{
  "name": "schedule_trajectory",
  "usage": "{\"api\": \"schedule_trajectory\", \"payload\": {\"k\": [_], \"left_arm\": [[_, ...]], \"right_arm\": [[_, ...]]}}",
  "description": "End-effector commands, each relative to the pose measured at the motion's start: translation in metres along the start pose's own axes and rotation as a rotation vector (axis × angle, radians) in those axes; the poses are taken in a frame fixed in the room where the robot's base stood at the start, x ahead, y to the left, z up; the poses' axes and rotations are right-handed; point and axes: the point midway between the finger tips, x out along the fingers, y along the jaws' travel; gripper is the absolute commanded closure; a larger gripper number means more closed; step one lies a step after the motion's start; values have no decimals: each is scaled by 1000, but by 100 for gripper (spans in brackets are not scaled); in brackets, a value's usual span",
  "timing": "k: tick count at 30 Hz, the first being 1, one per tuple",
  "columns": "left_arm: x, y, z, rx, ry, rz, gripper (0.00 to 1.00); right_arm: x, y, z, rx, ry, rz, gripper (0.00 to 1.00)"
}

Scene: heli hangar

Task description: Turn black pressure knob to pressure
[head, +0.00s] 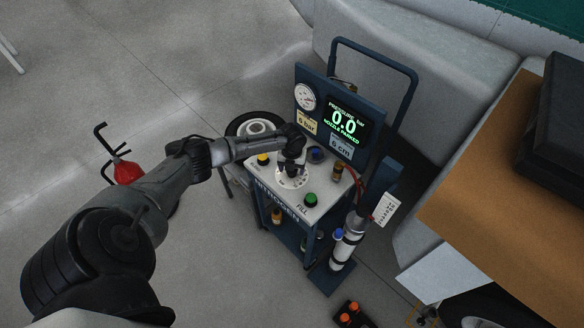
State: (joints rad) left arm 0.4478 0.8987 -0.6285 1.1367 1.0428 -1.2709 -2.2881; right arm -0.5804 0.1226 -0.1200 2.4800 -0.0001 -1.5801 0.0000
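A dark blue pressure cart stands in the middle of the head view, with a light top panel (321,189). A round white dial plate (290,181) is on that panel. My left gripper (291,171) points down right over the dial plate. The black pressure knob is hidden or merges with the dark gripper fingers, so I cannot tell whether they touch or hold it. My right gripper is not in view.
A yellow button (263,159), a green button (311,200) and a blue knob (316,154) surround the dial. A gauge (306,96) sits left of the screen. A gas cylinder (346,246) stands at the cart's right side. A red extinguisher (127,172) is at left.

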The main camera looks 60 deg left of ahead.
Motion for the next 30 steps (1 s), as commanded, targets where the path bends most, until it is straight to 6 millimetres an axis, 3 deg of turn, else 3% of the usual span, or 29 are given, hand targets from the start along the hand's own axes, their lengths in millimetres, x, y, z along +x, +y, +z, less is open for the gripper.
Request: {"api": "schedule_trajectory", "payload": {"k": [6,10,21,30], "left_arm": [[-1,0,0,0,0,1,31],[-13,1,0,1,-1,1,31],[-84,0,0,2,-2,0,31],[-126,0,0,0,-1,1,31]], "right_arm": [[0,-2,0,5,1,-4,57],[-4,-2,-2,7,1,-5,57],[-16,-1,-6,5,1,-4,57],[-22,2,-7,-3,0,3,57]]}}
